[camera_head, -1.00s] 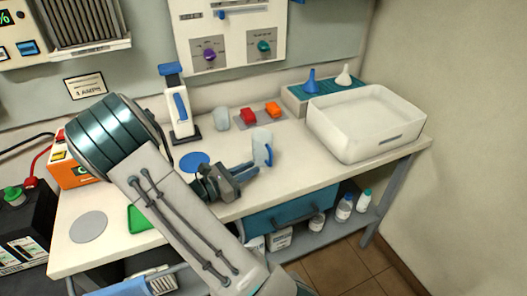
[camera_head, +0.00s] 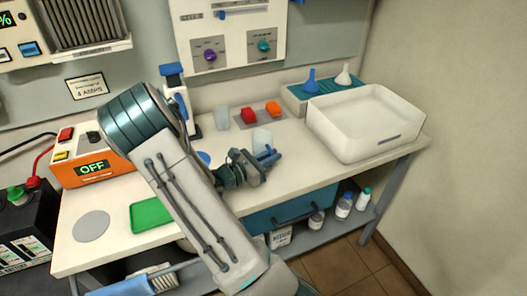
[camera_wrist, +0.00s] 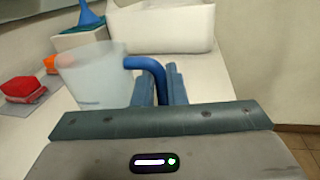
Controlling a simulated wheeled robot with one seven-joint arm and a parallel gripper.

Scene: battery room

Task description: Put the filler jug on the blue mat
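The filler jug (camera_head: 262,137) is a pale translucent cup with a blue handle, upright on the bench. In the wrist view the jug (camera_wrist: 92,78) stands left of my fingers, and its blue handle (camera_wrist: 150,66) runs down between them. My gripper (camera_head: 268,156) is at the jug's handle side. In the wrist view my gripper (camera_wrist: 160,88) has a narrow gap that the handle fills, so it looks shut on the handle. The round blue mat (camera_head: 204,158) lies left of the jug, mostly hidden behind my arm.
A red block (camera_head: 248,116) and an orange block (camera_head: 273,108) lie behind the jug. A white basin (camera_head: 350,150) stands to the right. A blue-handled white device (camera_head: 173,85) stands behind my arm. A green tray (camera_head: 150,214) and grey disc (camera_head: 91,226) lie at the left.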

